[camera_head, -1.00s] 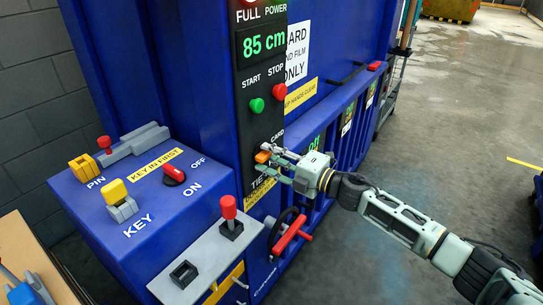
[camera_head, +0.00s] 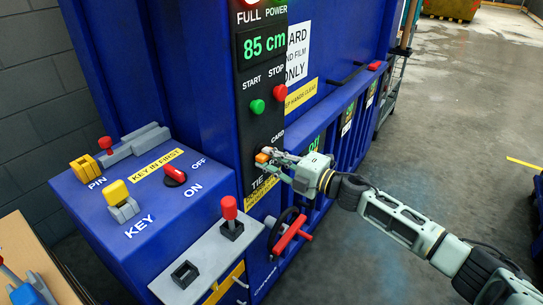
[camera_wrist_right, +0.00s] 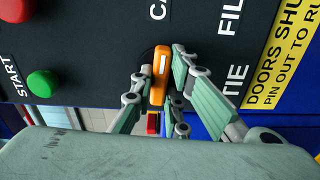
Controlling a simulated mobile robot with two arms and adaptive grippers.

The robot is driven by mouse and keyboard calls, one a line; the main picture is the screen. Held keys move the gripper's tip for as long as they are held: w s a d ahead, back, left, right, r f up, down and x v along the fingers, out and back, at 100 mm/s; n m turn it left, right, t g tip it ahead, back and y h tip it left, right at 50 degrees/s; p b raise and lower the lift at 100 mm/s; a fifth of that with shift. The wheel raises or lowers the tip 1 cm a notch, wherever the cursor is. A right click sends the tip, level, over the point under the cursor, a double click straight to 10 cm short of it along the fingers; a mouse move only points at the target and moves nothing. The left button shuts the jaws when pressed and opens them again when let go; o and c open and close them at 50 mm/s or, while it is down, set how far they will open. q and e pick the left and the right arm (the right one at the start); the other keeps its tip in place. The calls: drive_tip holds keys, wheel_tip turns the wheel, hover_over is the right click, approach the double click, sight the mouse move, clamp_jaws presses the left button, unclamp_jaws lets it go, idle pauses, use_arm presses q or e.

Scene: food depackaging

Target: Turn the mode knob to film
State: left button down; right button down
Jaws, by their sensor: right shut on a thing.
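The mode knob is an orange bar with a white mark on a black panel; it shows in the head view (camera_head: 262,157) and in the wrist view (camera_wrist_right: 159,80). Its white mark points toward the partly seen "CA" lettering in the wrist view; "FIL" and "TIE" lettering lie to its right. My right gripper (camera_head: 272,160) is at the panel with its fingers shut on the knob, one finger on each side in the wrist view (camera_wrist_right: 158,92). The fingers hide part of the knob and its labels in the head view. My left gripper is not in view.
A green start button (camera_head: 257,107) and a red stop button (camera_head: 279,93) sit above the knob. A red-handled lever (camera_head: 230,216) and a red-handled wheel (camera_head: 290,234) are below. A blue key box (camera_head: 140,185) stands at left. Open floor lies right.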

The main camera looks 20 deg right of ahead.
drive_tip(key=m+p, duration=0.5)
drive_tip(key=m, duration=0.2)
drive_tip(key=shift+m, duration=0.4)
drive_tip(key=shift+f+p, duration=0.1)
drive_tip(key=shift+p, duration=0.25)
drive_tip(key=c, duration=1.7)
unclamp_jaws()
